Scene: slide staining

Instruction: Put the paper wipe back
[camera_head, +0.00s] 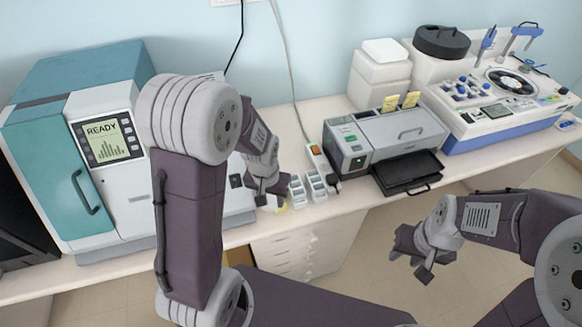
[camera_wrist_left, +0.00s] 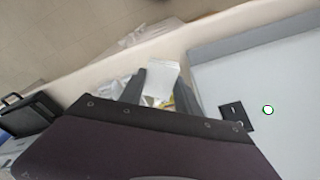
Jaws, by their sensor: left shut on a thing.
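The paper wipe is a small white sheet (camera_wrist_left: 162,82) between the two dark fingers of my left gripper (camera_wrist_left: 158,88) in the left wrist view. My left gripper (camera_head: 267,192) is shut on it, over the front part of the bench between the teal machine and the white racks. In the head view the wipe is mostly hidden by the gripper and cannot be made out clearly. A bit of yellow (camera_head: 282,207) shows just below the gripper. My right gripper (camera_head: 413,262) is open and empty, out in front of the bench over the floor.
The teal and white machine (camera_head: 75,100) reading READY stands left of my left gripper. Small white racks (camera_head: 308,188) and a power strip (camera_head: 318,160) lie close on its right. A grey printer-like device (camera_head: 385,135) stands further right. The bench's front edge is near.

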